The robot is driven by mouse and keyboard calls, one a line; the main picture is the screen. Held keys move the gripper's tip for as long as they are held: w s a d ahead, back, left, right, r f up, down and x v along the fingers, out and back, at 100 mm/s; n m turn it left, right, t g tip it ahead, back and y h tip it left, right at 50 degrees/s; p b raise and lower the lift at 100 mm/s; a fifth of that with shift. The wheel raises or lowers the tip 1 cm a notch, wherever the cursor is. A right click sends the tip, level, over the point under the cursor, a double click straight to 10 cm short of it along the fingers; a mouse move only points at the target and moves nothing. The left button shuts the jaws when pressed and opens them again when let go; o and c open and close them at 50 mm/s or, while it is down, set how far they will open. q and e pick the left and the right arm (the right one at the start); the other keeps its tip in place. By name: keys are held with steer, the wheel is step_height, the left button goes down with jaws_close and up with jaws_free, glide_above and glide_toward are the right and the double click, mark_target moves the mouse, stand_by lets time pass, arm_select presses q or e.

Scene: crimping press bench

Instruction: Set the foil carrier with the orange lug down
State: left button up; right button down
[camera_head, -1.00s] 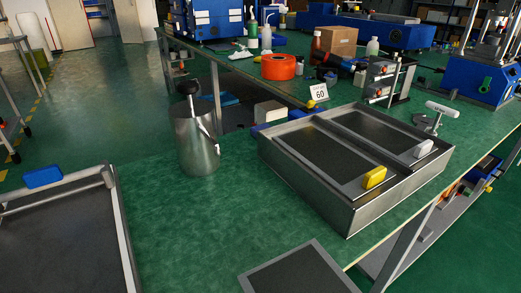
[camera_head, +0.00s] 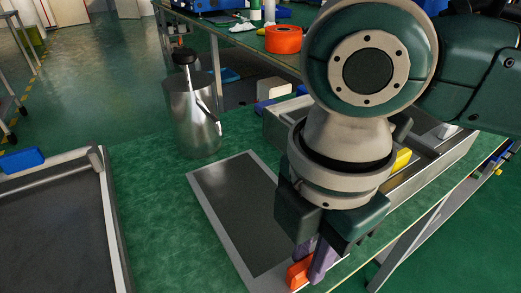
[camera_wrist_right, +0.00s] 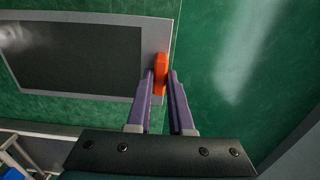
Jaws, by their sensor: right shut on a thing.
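The foil carrier (camera_head: 236,205) is a flat dark panel in a light grey frame, over the green bench in the middle of the head view. Its orange lug (camera_head: 298,275) is at the near right end. My right gripper (camera_head: 310,268) has its purple fingers shut on the lug. In the right wrist view the orange lug (camera_wrist_right: 161,72) sits between the fingertips, with the carrier (camera_wrist_right: 82,57) stretching left. The carrier looks level; I cannot tell whether it touches the bench. My left gripper is not in view.
A metal canister (camera_head: 193,120) with a black knob stands just beyond the carrier. A metal tray with a blue lug (camera_head: 22,160) is at left. Behind my right arm is a metal box (camera_head: 276,127) with a yellow lug (camera_head: 402,160). The bench's front edge runs close at right.

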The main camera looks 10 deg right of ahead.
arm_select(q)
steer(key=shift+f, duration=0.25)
arm_select(e)
steer(key=shift+w+a, duration=0.3)
steer(key=shift+w, duration=0.4)
arm_select(q)
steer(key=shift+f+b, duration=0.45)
steer(key=shift+b, duration=0.15)
arm_select(e)
steer(key=shift+d+f, duration=0.1)
steer(key=shift+f, duration=1.75)
steer(key=c, duration=0.8)
jaws_free()
